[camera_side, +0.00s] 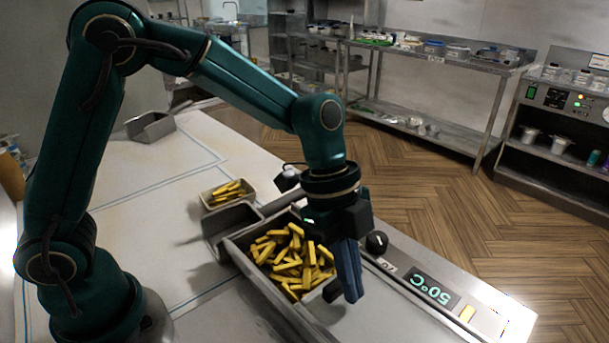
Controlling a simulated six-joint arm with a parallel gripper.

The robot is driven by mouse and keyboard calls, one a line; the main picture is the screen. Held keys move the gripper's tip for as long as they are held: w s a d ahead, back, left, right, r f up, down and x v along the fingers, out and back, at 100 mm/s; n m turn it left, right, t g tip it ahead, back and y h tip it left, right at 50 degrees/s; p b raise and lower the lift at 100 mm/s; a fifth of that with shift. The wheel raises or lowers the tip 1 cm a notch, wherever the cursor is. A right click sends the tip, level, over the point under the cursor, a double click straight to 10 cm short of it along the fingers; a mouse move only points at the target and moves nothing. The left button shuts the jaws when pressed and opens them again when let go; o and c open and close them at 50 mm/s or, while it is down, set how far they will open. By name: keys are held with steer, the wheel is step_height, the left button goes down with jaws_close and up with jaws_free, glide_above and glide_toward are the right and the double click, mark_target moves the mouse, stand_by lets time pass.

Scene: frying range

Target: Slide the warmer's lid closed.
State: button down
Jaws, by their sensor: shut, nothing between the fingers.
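The warmer (262,283) is a long metal bin set at the front of the counter. Its open part is filled with yellow fries (290,262). A flat metal plate that looks like its lid (375,313) lies at the near right end, leaving the fries uncovered. My gripper (350,292) points down over the right side of the bin, close to the plate's edge. Its blue-grey fingers are shut with nothing between them. A small dark piece (332,290), perhaps the lid's handle, shows beside the fingertips; I cannot tell whether they touch it.
A panel right of the bin has a black knob (376,243), a display (432,290) reading 50°C and a yellow button (467,313). A metal scoop (228,220) and a small tray of fries (212,203) lie behind the bin. The counter's left side is mostly clear.

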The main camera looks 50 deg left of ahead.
steer(key=shift+a, duration=0.2)
steer(key=a, duration=1.8)
steer(key=shift+a, duration=0.2)
